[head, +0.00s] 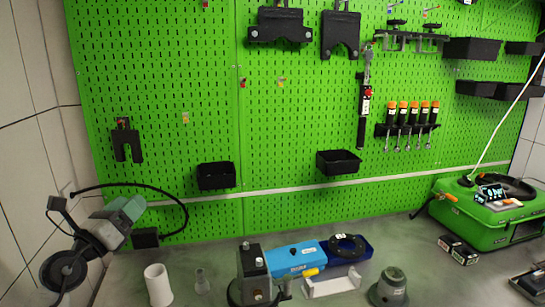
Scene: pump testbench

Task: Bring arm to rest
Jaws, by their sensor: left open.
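My left gripper (115,222) is at the far left, in front of the tiled wall and the left edge of the green board. It is angled up and to the right, beside a looping black cable. It is open and I see nothing held in it. It is raised and apart from the parts on the workbench (210,262); its finger detail is small and hard to make out. My right gripper is not in the head view.
On the bench stand a white cylinder (159,285), a dark block (253,272), a blue unit (295,258), a white bracket (332,285) and a grey flanged part (390,288). A green case (485,222) is at right. The pegboard (290,120) carries tools and bins.

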